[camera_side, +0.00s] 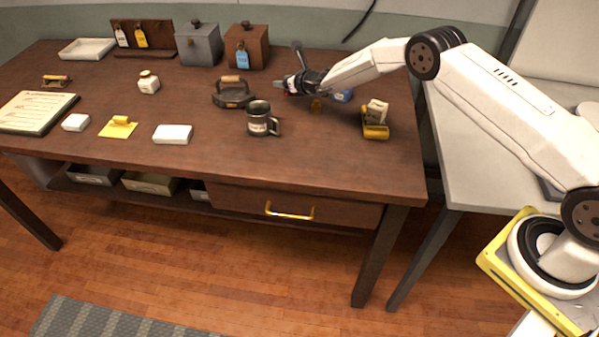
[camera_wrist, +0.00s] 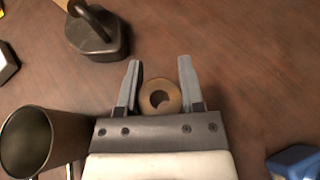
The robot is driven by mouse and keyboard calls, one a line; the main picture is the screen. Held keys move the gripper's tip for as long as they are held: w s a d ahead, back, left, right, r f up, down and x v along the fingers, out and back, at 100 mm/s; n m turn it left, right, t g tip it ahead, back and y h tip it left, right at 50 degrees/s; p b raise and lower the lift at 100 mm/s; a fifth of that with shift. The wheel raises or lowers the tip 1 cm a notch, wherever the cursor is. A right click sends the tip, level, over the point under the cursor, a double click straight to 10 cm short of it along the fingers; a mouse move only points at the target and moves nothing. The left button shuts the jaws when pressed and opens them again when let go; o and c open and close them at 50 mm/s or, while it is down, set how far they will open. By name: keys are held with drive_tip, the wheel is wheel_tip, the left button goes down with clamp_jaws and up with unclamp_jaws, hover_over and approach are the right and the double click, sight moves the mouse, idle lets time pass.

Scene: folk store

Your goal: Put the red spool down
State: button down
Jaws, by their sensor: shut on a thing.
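The spool (camera_wrist: 160,97) stands end-on between my fingertips in the wrist view. It shows a round, tan-brown end with a dark centre hole; red thread cannot be made out. My gripper (camera_wrist: 159,85) is shut on it, with one finger on each side. In the side view my gripper (camera_side: 282,84) is low over the back right of the dark wooden table (camera_side: 330,160).
A dark mug (camera_side: 258,122) and a flat iron (camera_side: 232,97) stand close by; the mug (camera_wrist: 38,140) and iron (camera_wrist: 98,38) also show in the wrist view. A blue item (camera_side: 343,96) and yellow dispenser (camera_side: 375,131) are to the right. Wood ahead of the spool is bare.

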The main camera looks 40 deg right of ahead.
sight(284, 102)
drive_tip(key=shift+w+f, duration=0.3)
drive_tip(key=shift+f, duration=1.6)
drive_tip(key=shift+f, duration=0.15)
drive_tip(key=shift+c, duration=1.1)
unclamp_jaws()
drive_tip(key=shift+r, duration=0.2)
drive_tip(key=shift+s, duration=0.2)
drive_tip(key=shift+v, duration=5.8)
